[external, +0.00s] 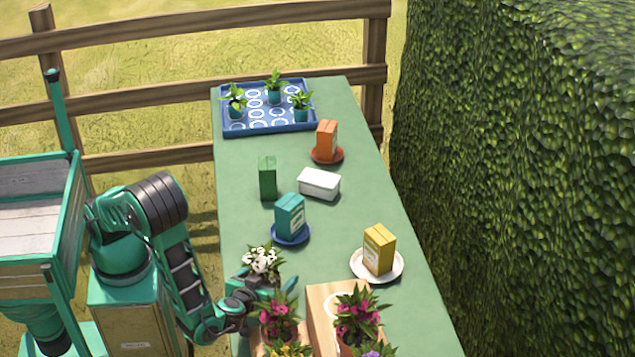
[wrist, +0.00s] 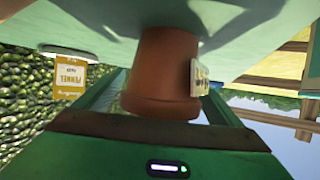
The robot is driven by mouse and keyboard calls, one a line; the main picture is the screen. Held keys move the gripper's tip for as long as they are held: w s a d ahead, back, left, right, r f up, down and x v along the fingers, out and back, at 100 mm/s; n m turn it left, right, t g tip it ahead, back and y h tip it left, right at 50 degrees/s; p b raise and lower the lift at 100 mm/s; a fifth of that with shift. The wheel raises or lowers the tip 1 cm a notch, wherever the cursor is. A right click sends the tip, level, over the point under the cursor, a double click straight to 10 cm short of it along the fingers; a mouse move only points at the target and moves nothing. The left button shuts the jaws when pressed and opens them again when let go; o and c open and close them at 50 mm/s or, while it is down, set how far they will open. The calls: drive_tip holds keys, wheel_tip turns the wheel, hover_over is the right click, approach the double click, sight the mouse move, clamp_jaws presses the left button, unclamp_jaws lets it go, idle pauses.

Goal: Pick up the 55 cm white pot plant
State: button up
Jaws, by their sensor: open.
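The white-flowered pot plant (external: 262,260) stands at the near left part of the green table, just behind my gripper (external: 263,293). Its pot is mostly hidden by my gripper in the external view. In the wrist view a terracotta pot (wrist: 165,75) with a small white label fills the middle, between the two green fingers of my gripper (wrist: 165,108). The fingers are open on either side, with space beside the pot. The picture is tipped over, and no flowers show in it.
Pink-flowered plants (external: 278,312) (external: 356,312) stand close in front and right, by a wooden crate (external: 322,296). A yellow box (external: 379,250) on a white plate (external: 360,268) and a teal box (external: 289,217) on a blue plate stand beyond. A blue tray (external: 225,130) holds seedlings at the far end.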

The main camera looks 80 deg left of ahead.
drive_tip(key=shift+c, duration=0.4)
drive_tip(key=c, duration=1.4)
